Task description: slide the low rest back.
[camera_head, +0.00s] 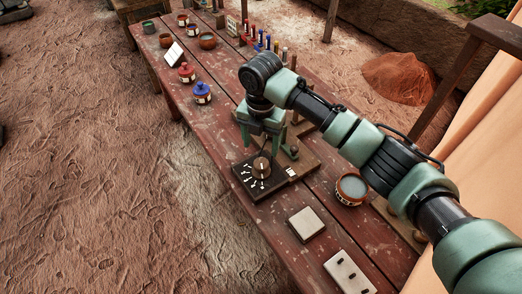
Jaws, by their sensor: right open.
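My right arm comes in from the right, and my right gripper (260,148) points down over the table with its fingers apart. Below it is a dark panel (248,191) with a round wooden knob (261,166) and white marks. The gripper's fingers are above the knob; I cannot tell whether they touch anything. A low wooden piece (304,157) lies beside the panel, partly hidden by my gripper and arm. I cannot tell for sure which part is the low rest. My left gripper is not in view.
The long worn table (215,135) holds a blue-lidded pot (202,93), a red-lidded pot (186,73), a bowl (352,189), a pale square tile (306,224) and a white plate with holes (348,272). Several coloured bottles stand at the back. Open ground lies left.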

